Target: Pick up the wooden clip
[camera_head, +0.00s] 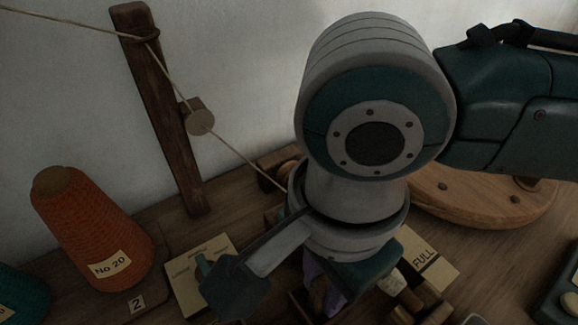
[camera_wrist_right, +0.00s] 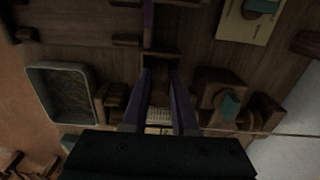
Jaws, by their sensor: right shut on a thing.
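My right gripper (camera_wrist_right: 160,78) points down at the bench, its two fingers close together around a small dark brown wooden piece (camera_wrist_right: 160,94), which I take to be the wooden clip. The fingers and my dark gripper body cover much of it, so its shape is hard to make out. In the head view my right wrist hides the clip, and only part of a purplish finger (camera_head: 312,270) shows below it. My left gripper is not in view.
An orange yarn cone (camera_head: 92,230) and a wooden post (camera_head: 158,105) with a taut cord stand at left. A card (camera_head: 185,285) lies near my wrist; a "FULL" card (camera_head: 432,262) and round wooden board (camera_head: 480,200) lie right. The wrist view shows a grey tray (camera_wrist_right: 62,68) at left.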

